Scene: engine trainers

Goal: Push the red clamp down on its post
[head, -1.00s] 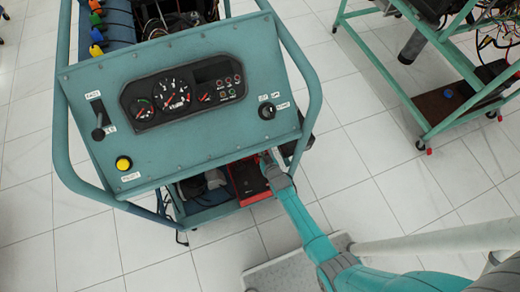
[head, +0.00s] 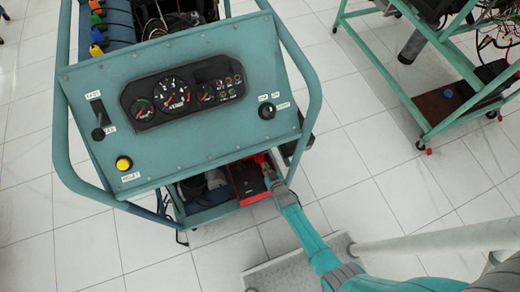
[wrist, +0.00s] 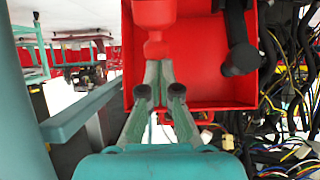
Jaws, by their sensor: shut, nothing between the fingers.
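A red clamp (wrist: 154,18) shows at the top middle of the wrist view, with a wide upper part and a narrower lower end. My gripper (wrist: 159,68) is shut and empty, its fingertips just below that lower end in the picture. I cannot tell whether they touch it. In the head view my gripper (head: 268,172) is at the red battery tray (head: 243,181), under the lower edge of the teal panel. The clamp is too small to make out there, and its post is not clearly visible in either view.
The red tray (wrist: 205,90) fills the wrist view's middle, with a black cylindrical part (wrist: 240,58) on its right. Loose wires (wrist: 295,120) hang at far right. A teal frame bar (wrist: 85,108) runs close on the left. The gauge panel (head: 190,140) overhangs the tray.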

